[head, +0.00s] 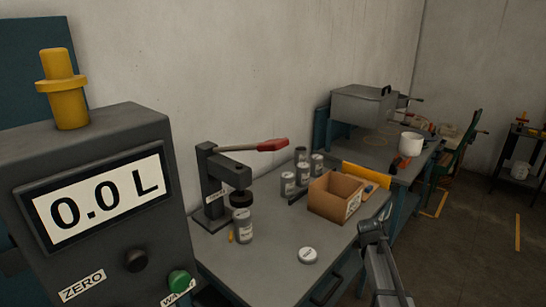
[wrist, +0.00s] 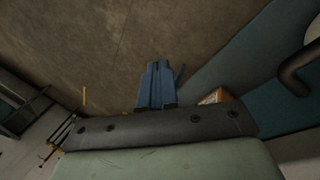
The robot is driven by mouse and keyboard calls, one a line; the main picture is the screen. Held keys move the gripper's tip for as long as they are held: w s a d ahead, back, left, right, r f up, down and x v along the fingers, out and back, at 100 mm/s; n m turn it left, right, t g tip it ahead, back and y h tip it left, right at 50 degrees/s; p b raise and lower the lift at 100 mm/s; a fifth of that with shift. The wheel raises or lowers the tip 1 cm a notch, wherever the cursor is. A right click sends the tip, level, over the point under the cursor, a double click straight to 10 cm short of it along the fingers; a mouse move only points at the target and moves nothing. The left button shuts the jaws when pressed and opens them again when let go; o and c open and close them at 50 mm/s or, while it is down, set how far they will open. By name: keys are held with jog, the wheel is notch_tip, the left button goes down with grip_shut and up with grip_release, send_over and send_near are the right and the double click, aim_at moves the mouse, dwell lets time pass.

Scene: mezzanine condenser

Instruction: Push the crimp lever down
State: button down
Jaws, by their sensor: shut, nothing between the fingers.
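The crimp press (head: 212,182) stands on the grey workbench in the head view. Its crimp lever (head: 265,146) reaches out to the right, close to level and slightly raised at its red-handled end. A dark round press head hangs below the arm, with a grey labelled can (head: 242,226) standing under or just in front of it. My gripper (wrist: 157,84) is shut and empty in the wrist view, pointing over the floor. In the head view, a grey part of my arm shows by the bench's right front edge, clear of the lever.
A cardboard box (head: 335,197), several grey cans (head: 288,183) and a white round lid (head: 307,255) are on the workbench (head: 270,270). A display unit reading 0.0 L (head: 95,200) fills the left foreground. A wall runs behind the press.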

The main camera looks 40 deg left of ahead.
jog(key=s+a+r+n+t+y, duration=0.1)
jog(key=a+r, duration=0.7)
jog(key=r, duration=0.3)
jog(key=s+a+r+t, duration=0.1)
jog(key=a+r+t, duration=0.1)
jog(key=a+r, duration=0.7)
jog(key=a+r+n+t+y, duration=0.1)
jog(key=a+r, duration=0.5)
jog(key=r, duration=0.8)
notch_tip(320, 180, up, 25)
jog(key=n+t, duration=0.2)
jog(key=n, duration=0.1)
send_over(266, 143)
jog(key=a, duration=0.4)
jog(key=shift+w+f, duration=0.2)
jog(key=shift+w, duration=0.05)
jog(key=shift+f, duration=0.1)
jog(key=shift+d+f, duration=0.5)
jog(key=shift+f, duration=0.85)
jog(key=shift+d+f, duration=0.55)
jog(key=shift+f, duration=0.85)
jog(key=shift+d+f, duration=0.5)
jog(key=shift+f, duration=0.85)
jog(key=shift+f, duration=0.15)
jog(key=shift+d+f, duration=0.15)
jog(key=shift+f, duration=0.1)
